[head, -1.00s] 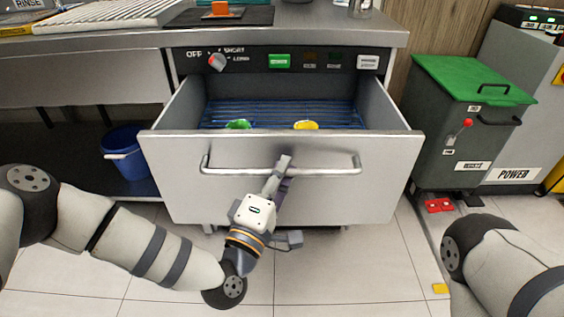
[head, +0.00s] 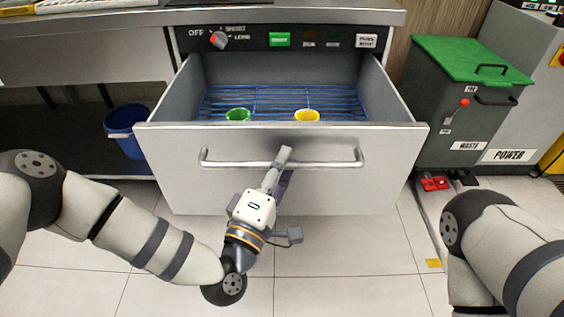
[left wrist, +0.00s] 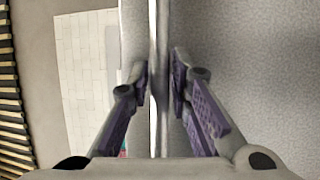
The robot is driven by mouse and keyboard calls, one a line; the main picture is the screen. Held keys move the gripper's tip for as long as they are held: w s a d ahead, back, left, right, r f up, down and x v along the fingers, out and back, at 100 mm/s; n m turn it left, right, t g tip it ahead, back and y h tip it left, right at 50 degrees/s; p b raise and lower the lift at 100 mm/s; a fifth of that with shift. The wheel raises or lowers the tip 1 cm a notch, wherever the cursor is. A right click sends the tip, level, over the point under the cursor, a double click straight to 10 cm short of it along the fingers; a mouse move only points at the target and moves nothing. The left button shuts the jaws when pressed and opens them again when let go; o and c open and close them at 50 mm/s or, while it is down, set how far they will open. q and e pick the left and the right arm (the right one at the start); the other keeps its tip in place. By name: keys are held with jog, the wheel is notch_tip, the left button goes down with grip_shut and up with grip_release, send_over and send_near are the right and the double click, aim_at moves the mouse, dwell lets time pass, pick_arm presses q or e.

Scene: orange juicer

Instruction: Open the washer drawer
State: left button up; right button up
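The washer drawer (head: 330,195) stands well out from its housing, its inside in plain view. A metal bar handle (head: 222,164) runs across its front. My left gripper (head: 283,158) is at the middle of this handle from below. In the left wrist view, the fingers of my left gripper (left wrist: 160,85) are drawn close on both sides of the handle bar (left wrist: 153,40). A green cup (head: 238,115) and a yellow cup (head: 306,115) stand on the blue wire rack (head: 270,99) in the drawer. My right gripper is out of view.
The control panel (head: 260,39) with a knob is above the drawer. A blue bucket (head: 125,128) stands under the counter at left. A grey waste bin (head: 440,125) with a green lid is close at right. The tiled floor before the drawer is clear.

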pick_arm(q)
jog(key=v, duration=1.2)
jog(key=shift+d, duration=0.1)
jog(key=s+a+f+m+g+y+p, duration=0.1)
jog(key=s+f+m+g+p, duration=0.35)
jog(key=s+f+g, duration=0.35)
jog(key=s+a+f+m+g+y+p, duration=0.1)
jog(key=s+f+m+g+p, duration=0.35)
jog(key=s, duration=0.65)
jog(key=s+a+r+m+g+y+p, duration=0.1)
jog(key=s+a+r+m+g+y, duration=0.2)
jog(key=s+a+g, duration=0.5)
jog(key=s+a+r+y, duration=0.1)
jog(key=s+a+y, duration=0.1)
jog(key=s+a, duration=0.5)
jog(key=shift+s+a+y, duration=0.4)
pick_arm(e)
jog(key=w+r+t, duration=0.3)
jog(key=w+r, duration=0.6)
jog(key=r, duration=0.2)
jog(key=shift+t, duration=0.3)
